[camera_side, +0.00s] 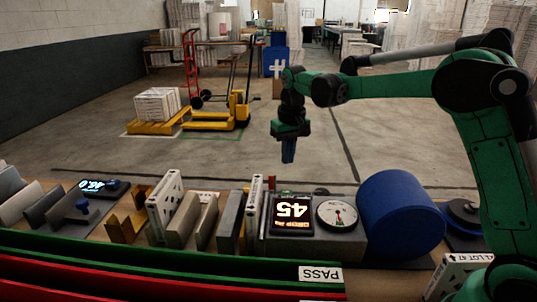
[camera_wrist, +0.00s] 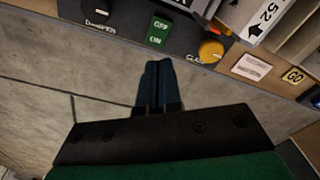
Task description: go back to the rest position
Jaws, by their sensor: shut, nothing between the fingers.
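My gripper (camera_side: 288,152) is shut and empty, with its blue fingers pointing down. In the side view it hangs in the air above and behind the bench, clear of everything. In the wrist view its closed blue fingers (camera_wrist: 153,85) are together, with the concrete floor and the bench edge beyond them. My green arm reaches in from the right.
The wrist view shows a green switch (camera_wrist: 159,31) and a yellow knob (camera_wrist: 211,51). A yellow pallet truck (camera_side: 215,120) stands behind on open floor.

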